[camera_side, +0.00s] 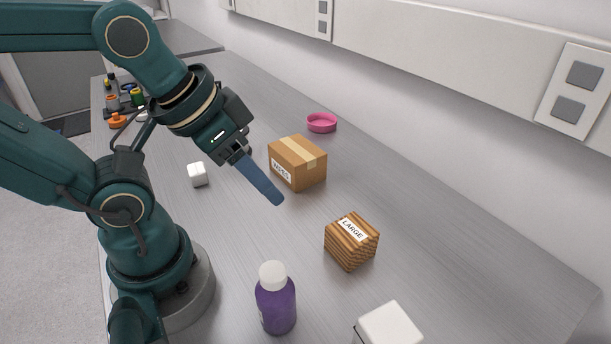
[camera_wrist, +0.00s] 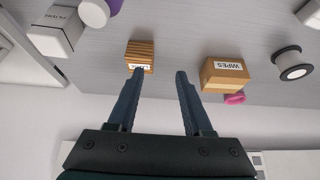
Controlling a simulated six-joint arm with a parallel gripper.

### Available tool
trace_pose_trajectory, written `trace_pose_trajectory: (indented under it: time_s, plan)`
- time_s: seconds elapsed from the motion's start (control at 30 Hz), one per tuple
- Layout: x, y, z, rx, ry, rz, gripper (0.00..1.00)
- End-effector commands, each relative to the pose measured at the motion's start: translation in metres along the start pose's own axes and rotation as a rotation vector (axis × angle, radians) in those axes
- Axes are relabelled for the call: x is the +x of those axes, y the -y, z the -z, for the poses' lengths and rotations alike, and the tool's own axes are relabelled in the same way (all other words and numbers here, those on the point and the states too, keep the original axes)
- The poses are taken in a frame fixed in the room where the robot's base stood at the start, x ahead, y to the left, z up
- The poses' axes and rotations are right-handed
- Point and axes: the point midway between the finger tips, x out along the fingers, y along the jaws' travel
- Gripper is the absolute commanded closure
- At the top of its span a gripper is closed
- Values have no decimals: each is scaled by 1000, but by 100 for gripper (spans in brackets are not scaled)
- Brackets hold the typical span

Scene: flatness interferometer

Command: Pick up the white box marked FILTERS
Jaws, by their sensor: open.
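A white box (camera_wrist: 58,31) lies at the left of the wrist view, beside the purple bottle. What looks like the same box (camera_side: 390,324) is at the bottom edge of the side view, partly cut off, with no lettering readable there. My gripper (camera_side: 279,202) is above the table, apart from this box, nearer the cardboard and striped boxes. In the wrist view my gripper (camera_wrist: 160,74) has its two blue fingers spread, with nothing between them.
A striped box marked LARGE (camera_side: 351,242) stands between my gripper and the white box. A purple bottle (camera_side: 276,304) stands left of the white box. The right table area is clear.

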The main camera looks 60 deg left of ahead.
Motion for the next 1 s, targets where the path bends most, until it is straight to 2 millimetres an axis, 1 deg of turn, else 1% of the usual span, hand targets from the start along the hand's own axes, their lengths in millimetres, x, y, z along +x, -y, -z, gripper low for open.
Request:
trace_pose_trajectory:
  time_s: [0.03, 0.07, 0.1, 0.13, 0.37, 0.47, 0.57, 0.73, 0.87, 1.0]
  plan:
    - [0, 0, 0, 0, 0, 0, 31]
    - [0, 0, 0, 0, 0, 0, 19]
    - [0, 0, 0, 0, 0, 0, 4]
    - [0, 0, 0, 0, 0, 0, 0]
    - [0, 0, 0, 0, -1, 0, 0]
    - [-5, 0, 4, 0, -3, 0, 0]
    - [-18, 0, 11, 0, -6, 0, 0]
    - [-45, 0, 26, 0, -7, 0, 0]
    - [-50, -12, 38, 7, 45, -30, 0]
    - [-54, -27, 54, 14, 99, -58, 0]
